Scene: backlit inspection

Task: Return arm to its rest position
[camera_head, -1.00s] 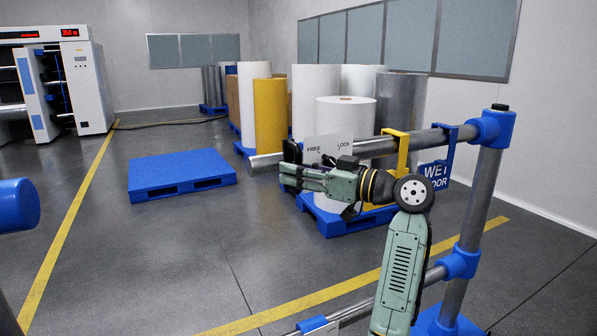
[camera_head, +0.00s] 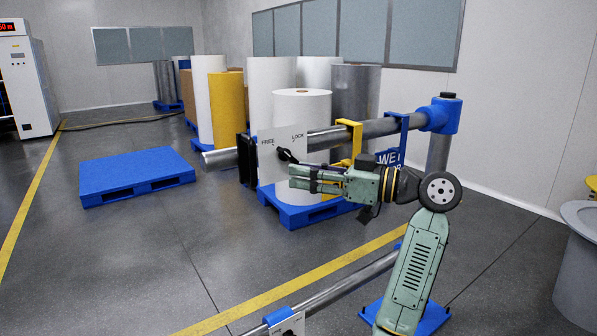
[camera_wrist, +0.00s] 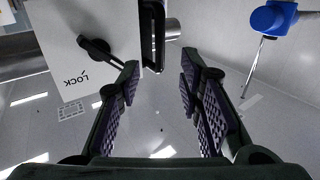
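My arm reaches in from the lower right of the head view. My gripper (camera_head: 293,178) points left with its fingers apart and nothing between them. It appears just in front of the lower part of a white FREE/LOCK panel (camera_head: 268,160). In the wrist view both padded fingers of my gripper (camera_wrist: 160,72) show with a clear gap between them. The panel (camera_wrist: 70,30) is at upper left there, with a black lever (camera_wrist: 95,47) near the left fingertip. Whether they touch cannot be told. The lever (camera_head: 284,155) also shows in the head view, above the fingers.
A steel roller (camera_head: 225,159) with a black slotted plate (camera_head: 243,160) runs behind the panel. A lower rail (camera_head: 345,283) runs below my gripper. A grey bin (camera_head: 575,265) stands at right.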

